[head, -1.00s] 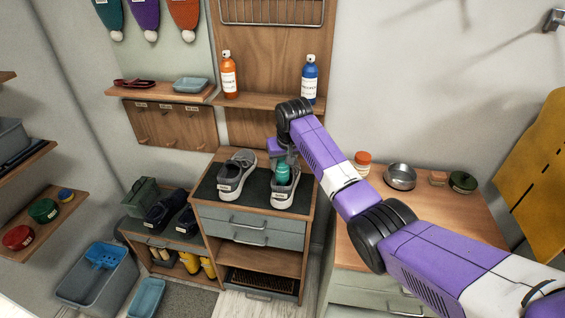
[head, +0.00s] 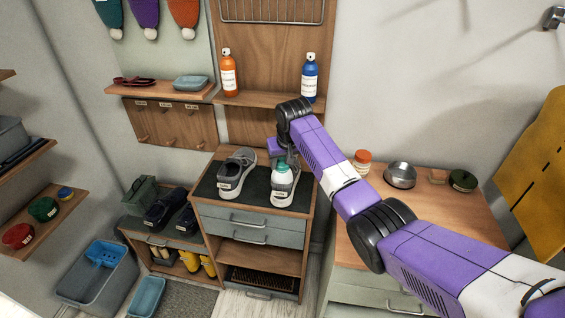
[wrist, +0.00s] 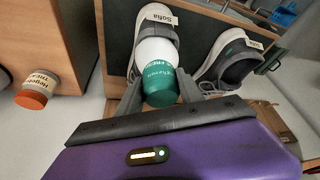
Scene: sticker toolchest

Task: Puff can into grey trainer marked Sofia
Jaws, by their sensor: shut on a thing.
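My gripper (head: 283,158) is shut on the puff can (wrist: 160,75), with one finger on each side. The can has a green part near my gripper and a white part (head: 284,177) pointing away from it. The can is over the opening of the right-hand grey trainer (head: 281,194). This trainer also shows in the wrist view (wrist: 118,40), with a label reading Sofia (wrist: 163,18). I cannot tell how far the can is inside or whether it touches the shoe. A second grey trainer (head: 234,178) stands to the left; its label also seems to read Sofia (wrist: 252,43).
The trainers stand on a dark mat (head: 257,190) on a drawer cabinet (head: 252,216). An orange-lidded jar (head: 362,160) and a metal bowl (head: 400,175) stand on the right counter. Orange (head: 228,75) and blue (head: 309,80) bottles stand on the shelf behind.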

